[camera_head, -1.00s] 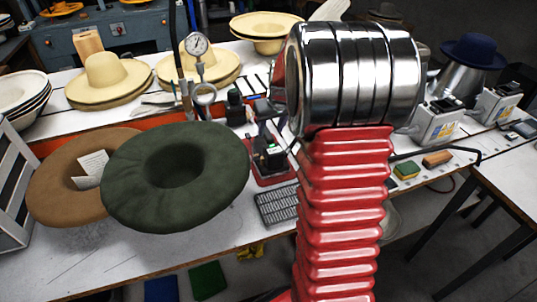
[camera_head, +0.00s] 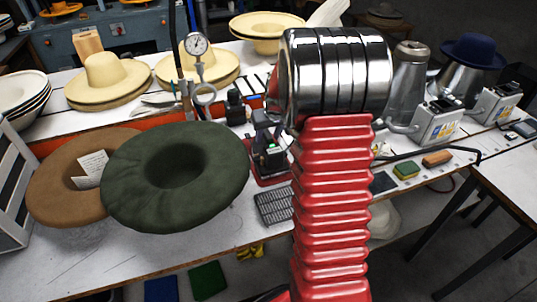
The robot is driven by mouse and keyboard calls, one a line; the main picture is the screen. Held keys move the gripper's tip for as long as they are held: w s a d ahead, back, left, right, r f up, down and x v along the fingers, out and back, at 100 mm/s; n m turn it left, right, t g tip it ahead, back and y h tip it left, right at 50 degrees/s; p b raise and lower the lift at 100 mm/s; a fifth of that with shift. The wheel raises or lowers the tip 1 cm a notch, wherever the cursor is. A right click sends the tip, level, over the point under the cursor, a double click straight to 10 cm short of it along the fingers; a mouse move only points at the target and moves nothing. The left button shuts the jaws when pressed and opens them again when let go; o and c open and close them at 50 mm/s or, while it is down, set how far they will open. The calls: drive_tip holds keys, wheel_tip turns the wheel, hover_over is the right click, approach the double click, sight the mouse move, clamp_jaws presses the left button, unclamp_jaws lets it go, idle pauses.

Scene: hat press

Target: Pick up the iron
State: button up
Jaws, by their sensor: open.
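A dark upright device with a small green spot, which looks like the iron (camera_head: 270,157), stands on a red base (camera_head: 268,180) on the white bench, just left of my red arm. The picture is too small to be sure what it is. My red ribbed arm and its chrome joint fill the middle right of the view. They cover part of the bench behind them. My gripper does not show.
Green (camera_head: 220,190) and brown (camera_head: 60,190) felt hats lie at the front left of the bench (camera_head: 120,262). A pressure gauge (camera_head: 197,44), straw hats (camera_head: 108,76) and a dark grille (camera_head: 272,207) surround the device. Metal steamers (camera_head: 408,85) stand at right.

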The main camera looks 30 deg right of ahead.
clamp_jaws()
idle(0.5)
drive_tip(key=shift+w+d+r, duration=0.1)
drive_tip(key=shift+r, duration=0.05)
